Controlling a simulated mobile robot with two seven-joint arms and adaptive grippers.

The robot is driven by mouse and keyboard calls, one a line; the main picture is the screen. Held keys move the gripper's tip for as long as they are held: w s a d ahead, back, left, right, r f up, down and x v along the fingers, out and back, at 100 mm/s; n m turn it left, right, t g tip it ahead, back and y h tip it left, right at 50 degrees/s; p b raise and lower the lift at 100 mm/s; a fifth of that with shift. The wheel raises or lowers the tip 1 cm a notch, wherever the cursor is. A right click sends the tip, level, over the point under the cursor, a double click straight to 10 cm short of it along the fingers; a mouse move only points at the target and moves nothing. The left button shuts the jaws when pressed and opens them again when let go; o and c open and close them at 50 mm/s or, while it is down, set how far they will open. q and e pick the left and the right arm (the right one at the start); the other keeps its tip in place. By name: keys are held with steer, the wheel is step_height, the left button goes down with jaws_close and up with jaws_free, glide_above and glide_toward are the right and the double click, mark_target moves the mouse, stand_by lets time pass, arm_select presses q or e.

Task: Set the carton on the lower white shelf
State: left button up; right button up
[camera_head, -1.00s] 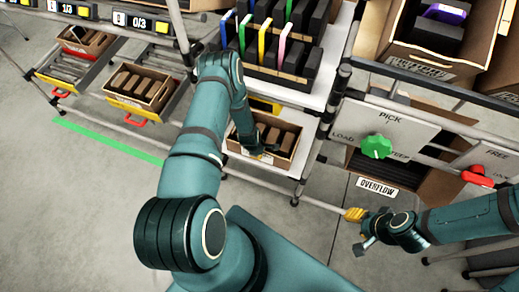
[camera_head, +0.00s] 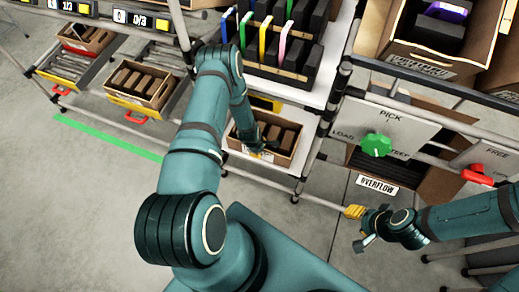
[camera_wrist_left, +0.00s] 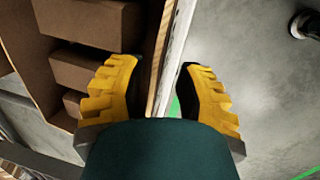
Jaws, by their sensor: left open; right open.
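The carton (camera_head: 296,150), an open brown box with several brown blocks in it, rests on the lower white shelf (camera_head: 283,166) beneath the rack of coloured panels. My left gripper (camera_head: 261,151) is at its near wall, partly hidden by my own arm. In the left wrist view the yellow-padded fingers of my left gripper (camera_wrist_left: 158,88) are apart. The carton's wall (camera_wrist_left: 160,62) and a white strip run between them; contact is not clear. My right gripper (camera_head: 361,228) is open and empty, over the floor at the right.
The upper white shelf (camera_head: 318,95) holds dark upright panels with coloured edges, close above the carton. A carton on rollers (camera_head: 140,83) stands at the left. A panel with a green knob (camera_head: 376,145) and an overflow carton (camera_head: 365,165) are at the right.

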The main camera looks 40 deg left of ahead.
arm_select(q)
steer(key=p+v, duration=0.3)
steer(key=v, duration=0.8)
steer(key=s+d+r+m+h, duration=0.1)
steer(key=s+d+r+m, duration=0.2)
steer(key=d+m, duration=0.3)
steer(key=s+d+r+m+g+h, duration=0.1)
steer(key=s+d+r+m, duration=0.3)
steer(key=d, duration=0.6)
steer(key=s+d+r+m+h, duration=0.1)
steer(key=s+d+r+m, duration=0.2)
steer(key=d+r+m, duration=0.4)
steer(key=shift+s+d+r+m+g, duration=0.25)
steer(key=shift+d+m, duration=0.35)
steer(key=shift+m, duration=0.5)
steer(key=shift+a, duration=0.1)
